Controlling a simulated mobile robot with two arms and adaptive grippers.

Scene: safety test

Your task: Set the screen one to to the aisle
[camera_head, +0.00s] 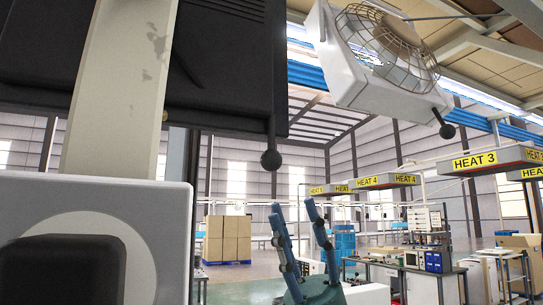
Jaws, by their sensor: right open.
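No thing in view is plainly marked as screen one. A large dark panel (235,75) fills the upper left, close to me, with a pale upright bar (120,90) in front of it; I cannot tell whether it is the screen. A black ball knob (270,160) hangs at its lower right corner. My right gripper (295,207) is at the bottom centre, its two blue fingers pointing up and spread apart, with nothing between them. It appears below the panel and apart from it. My left gripper is not in view.
A rounded grey housing (165,205) blocks the lower left. A white unit with a wire fan guard (390,45) hangs at upper right. Yellow HEAT signs (474,160) hang from overhead units. Stacked cartons (228,238) and workbenches (420,285) stand behind. Green floor shows between them.

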